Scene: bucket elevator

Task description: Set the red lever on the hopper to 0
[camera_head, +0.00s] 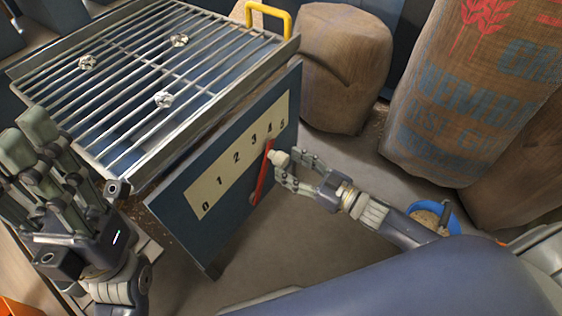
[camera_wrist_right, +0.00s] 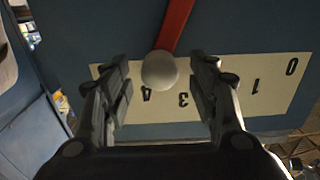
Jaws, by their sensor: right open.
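The hopper (camera_head: 228,200) is a dark blue box with a pale scale plate (camera_head: 222,182) marked 0 to 5 on its side. The red lever (camera_head: 262,172) points at about 4 and ends in a pale round knob (camera_head: 278,157). In the right wrist view, the knob (camera_wrist_right: 160,70) sits between the two fingers of my right gripper (camera_wrist_right: 162,95), with a gap on each side. My right gripper (camera_head: 286,172) is open around the knob. My left gripper (camera_head: 40,165) is at the left in front of the hopper, with fingers up; its opening is unclear.
A metal grate (camera_head: 125,62) with several pale lumps covers the hopper top, with a yellow handle (camera_head: 268,12) behind. Brown sacks (camera_head: 342,65) stand at the back and a printed sack (camera_head: 470,90) at the right. A blue bucket (camera_head: 433,210) stands behind my right arm.

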